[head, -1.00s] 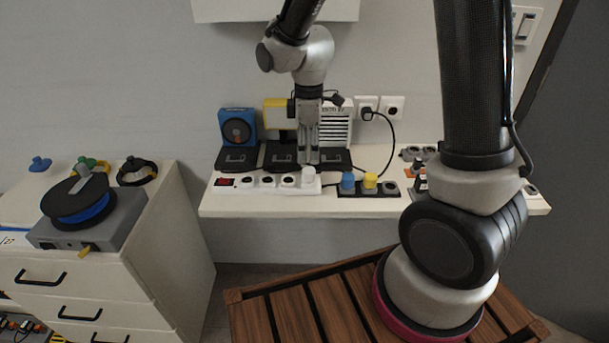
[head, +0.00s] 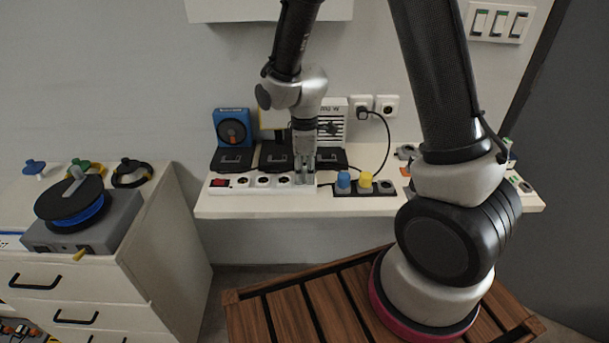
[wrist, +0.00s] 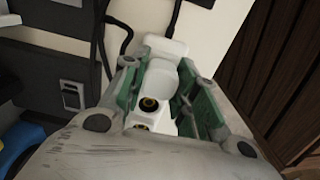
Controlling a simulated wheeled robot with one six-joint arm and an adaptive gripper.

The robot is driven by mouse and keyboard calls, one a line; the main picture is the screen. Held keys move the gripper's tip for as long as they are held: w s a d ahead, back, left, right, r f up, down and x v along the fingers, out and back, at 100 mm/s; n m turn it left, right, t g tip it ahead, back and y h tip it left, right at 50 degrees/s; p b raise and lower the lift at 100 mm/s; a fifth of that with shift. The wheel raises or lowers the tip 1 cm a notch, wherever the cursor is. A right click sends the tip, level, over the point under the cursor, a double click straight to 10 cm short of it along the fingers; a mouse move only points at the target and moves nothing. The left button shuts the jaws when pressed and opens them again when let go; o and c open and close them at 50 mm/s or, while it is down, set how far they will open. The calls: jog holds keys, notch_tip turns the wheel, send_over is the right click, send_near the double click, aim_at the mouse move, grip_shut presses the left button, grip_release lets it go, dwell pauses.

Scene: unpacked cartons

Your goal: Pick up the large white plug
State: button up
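The large white plug (wrist: 161,84) sits in the white power strip (head: 236,189) at its right end, seen from above in the wrist view. My gripper (head: 305,180) is lowered over it, pointing down. In the wrist view my gripper (wrist: 160,80) has its green-padded fingers on either side of the plug. The fingers are apart, with the plug between them and narrow gaps at the pads. In the head view the fingers mostly hide the plug.
A dark strip with a blue plug (head: 343,180) and a yellow plug (head: 365,180) lies just to the right. Black devices (head: 232,159) stand behind the white strip. A black cable (head: 387,140) hangs from the wall socket. A drawer cabinet (head: 150,240) stands at left.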

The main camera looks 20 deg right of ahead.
aim_at(305, 169)
jog(key=c, duration=0.4)
notch_tip(305, 169, up, 10)
jog(key=shift+r, duration=0.1)
dwell(0.4)
